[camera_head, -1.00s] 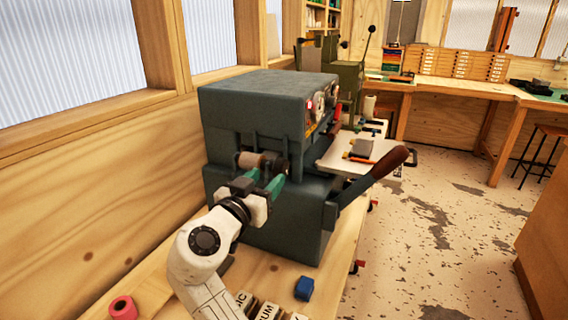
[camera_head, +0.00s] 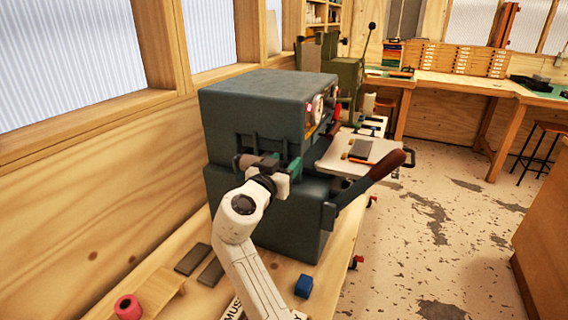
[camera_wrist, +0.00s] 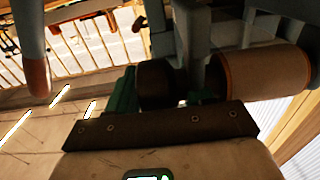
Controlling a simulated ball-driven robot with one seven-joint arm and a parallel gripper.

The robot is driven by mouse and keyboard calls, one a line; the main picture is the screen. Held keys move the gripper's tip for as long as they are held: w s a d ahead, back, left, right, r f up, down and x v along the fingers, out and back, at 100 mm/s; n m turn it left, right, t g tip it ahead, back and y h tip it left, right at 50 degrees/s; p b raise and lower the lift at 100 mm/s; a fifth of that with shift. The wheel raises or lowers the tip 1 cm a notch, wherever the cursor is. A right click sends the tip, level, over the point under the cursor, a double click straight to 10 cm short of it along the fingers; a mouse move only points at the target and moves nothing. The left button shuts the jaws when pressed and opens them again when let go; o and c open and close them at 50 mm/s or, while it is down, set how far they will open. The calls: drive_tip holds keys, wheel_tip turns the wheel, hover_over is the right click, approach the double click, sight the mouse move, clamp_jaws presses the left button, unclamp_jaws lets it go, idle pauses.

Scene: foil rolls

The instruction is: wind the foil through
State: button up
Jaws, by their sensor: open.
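The grey-blue foil press (camera_head: 255,105) stands on the bench with a slot across its front. A brownish roll (camera_head: 246,161) sits at this slot, partly hidden by my wrist. In the wrist view a tan roll (camera_wrist: 265,73) lies at the upper right, with a dark round piece (camera_wrist: 160,82) to its left. My gripper (camera_head: 280,168) is at the front slot, its green fingers partly hidden. In the wrist view my gripper (camera_wrist: 165,92) is open around or close by the dark piece; I cannot tell whether it touches.
The press's long lever with a brown handle (camera_head: 387,164) sticks out to the right. A pink roll (camera_head: 127,307), dark flat bars (camera_head: 193,258) and a blue block (camera_head: 303,286) lie on the bench (camera_head: 335,262). A green machine (camera_head: 347,78) stands behind.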

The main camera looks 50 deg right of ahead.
clamp_jaws()
drive_tip(key=shift+r+y+p, duration=0.15)
drive_tip(key=shift+y+p, duration=0.15)
drive_tip(key=shift+p, duration=0.05)
drive_tip(key=shift+d+g+y+p, duration=0.1)
drive_tip(key=shift+g+y+p, duration=0.3)
drive_tip(key=shift+y+p, duration=0.35)
drive_tip(key=shift+f+g+y+p, duration=0.3)
drive_tip(key=shift+y+p, duration=0.3)
drive_tip(key=shift+y, duration=0.25)
drive_tip(key=shift+f+y, duration=0.25)
drive_tip(key=shift+y, duration=0.05)
unclamp_jaws()
